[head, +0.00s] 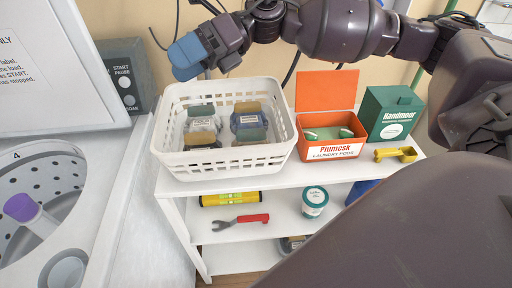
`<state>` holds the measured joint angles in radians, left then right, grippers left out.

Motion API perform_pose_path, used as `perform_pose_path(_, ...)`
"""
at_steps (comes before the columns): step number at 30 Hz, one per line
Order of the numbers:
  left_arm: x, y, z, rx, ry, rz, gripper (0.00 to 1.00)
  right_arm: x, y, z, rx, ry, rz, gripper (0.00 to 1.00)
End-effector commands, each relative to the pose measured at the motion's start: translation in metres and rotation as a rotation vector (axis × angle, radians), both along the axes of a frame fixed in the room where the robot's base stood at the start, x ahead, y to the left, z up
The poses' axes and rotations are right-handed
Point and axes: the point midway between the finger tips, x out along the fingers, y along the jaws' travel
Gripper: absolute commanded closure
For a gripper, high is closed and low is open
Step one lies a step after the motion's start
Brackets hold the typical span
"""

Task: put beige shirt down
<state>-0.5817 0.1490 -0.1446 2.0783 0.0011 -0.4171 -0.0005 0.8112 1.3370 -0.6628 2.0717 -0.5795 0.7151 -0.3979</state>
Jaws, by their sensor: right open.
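I cannot make out a beige shirt in the head view. My right gripper (187,60), with blue fingers, is above the back left corner of the white basket (222,160). Its arm reaches in from the right across the top of the view. It is open, and I see nothing held in it. My left gripper is not in view.
The basket holds several jars with tan and green lids and stands on a white shelf unit (290,176). An open washer (45,200) is left.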

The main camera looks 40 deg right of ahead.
Motion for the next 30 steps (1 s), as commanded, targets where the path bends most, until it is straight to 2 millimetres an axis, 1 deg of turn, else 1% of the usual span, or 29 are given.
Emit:
perform_pose_path(1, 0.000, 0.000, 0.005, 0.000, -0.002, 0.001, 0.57, 0.009, 0.004, 0.016, 0.085, 0.011, -0.055, 0.12)
perform_pose_path(3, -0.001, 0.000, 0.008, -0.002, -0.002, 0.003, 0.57, 0.026, 0.005, 0.031, 0.196, 0.033, -0.150, 0.12)
perform_pose_path(6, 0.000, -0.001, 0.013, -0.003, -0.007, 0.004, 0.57, 0.051, 0.000, 0.046, 0.323, 0.072, -0.299, 0.12)
perform_pose_path(10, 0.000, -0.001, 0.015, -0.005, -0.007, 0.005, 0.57, 0.086, -0.014, 0.052, 0.429, 0.140, -0.517, 0.12)
perform_pose_path(13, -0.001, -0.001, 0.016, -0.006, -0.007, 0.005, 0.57, 0.111, -0.028, 0.046, 0.463, 0.203, -0.688, 0.12)
perform_pose_path(15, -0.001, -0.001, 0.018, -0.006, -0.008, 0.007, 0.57, 0.126, -0.039, 0.037, 0.462, 0.255, -0.806, 0.12)
perform_pose_path(17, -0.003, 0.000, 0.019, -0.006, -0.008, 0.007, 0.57, 0.136, -0.049, 0.025, 0.444, 0.301, -0.906, 0.12)
perform_pose_path(20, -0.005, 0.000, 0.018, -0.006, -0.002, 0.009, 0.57, 0.148, -0.065, 0.001, 0.382, 0.389, -1.060, 0.12)
perform_pose_path(21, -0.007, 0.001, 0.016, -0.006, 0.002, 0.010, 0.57, 0.151, -0.071, -0.010, 0.347, 0.426, -1.116, 0.12)
perform_pose_path(23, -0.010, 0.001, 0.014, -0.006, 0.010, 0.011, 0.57, 0.153, -0.079, -0.027, 0.281, 0.483, -1.193, 0.12)
perform_pose_path(26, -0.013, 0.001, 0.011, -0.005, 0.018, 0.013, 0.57, 0.149, -0.091, -0.057, 0.145, 0.582, -1.296, 0.12)
perform_pose_path(30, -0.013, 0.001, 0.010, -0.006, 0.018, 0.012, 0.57, 0.133, -0.105, -0.097, -0.093, 0.717, -1.383, 0.12)
